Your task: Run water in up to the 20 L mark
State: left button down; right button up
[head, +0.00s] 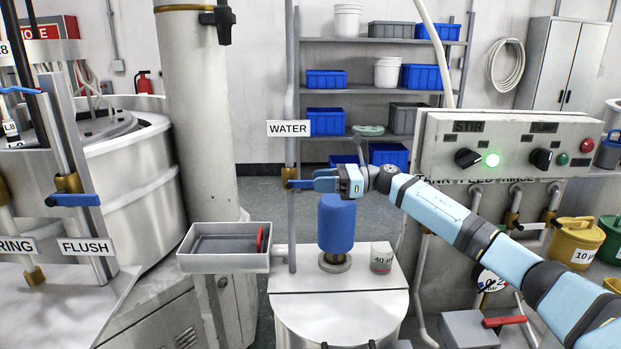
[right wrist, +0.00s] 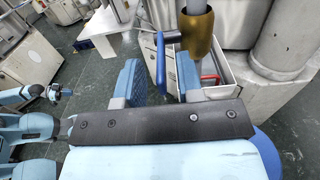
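The water valve (head: 291,178) is a brass body on a thin upright pipe beneath the WATER sign (head: 289,128). Its blue lever (head: 301,184) points right, roughly level, toward my right gripper (head: 325,181). In the right wrist view my right gripper (right wrist: 159,82) has its two blue finger pads apart. The blue lever (right wrist: 160,58) shows between and just beyond them, beside the brass valve body (right wrist: 197,30); I cannot tell if they touch. The pipe runs down beside a white drum (head: 340,305). No 20 L mark or water is readable. My left gripper (right wrist: 62,92) is small in the right wrist view.
A blue cylinder (head: 337,223) stands on the drum lid, near a small jar (head: 381,258). A grey tray (head: 224,262) is left of the pipe. The control panel (head: 520,146) with a lit green lamp is right. A FLUSH valve with blue lever (head: 74,200) is left.

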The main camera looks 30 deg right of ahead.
jog(key=shift+x, duration=1.35)
grip_shut()
jog(key=shift+r+p, duration=0.4)
jog(key=shift+p, duration=0.15)
jog(key=shift+a+r+g+h+p, duration=0.15)
jog(key=shift+r+g+h+p, duration=0.5)
jog(key=shift+h+p, duration=0.45)
jog(key=shift+w+a+h+p, duration=0.1)
jog(key=shift+h+p, duration=0.2)
jog(key=shift+p, duration=0.15)
jog(key=shift+g, duration=0.25)
jog(key=shift+f+h, duration=0.15)
jog(key=shift+h, duration=0.25)
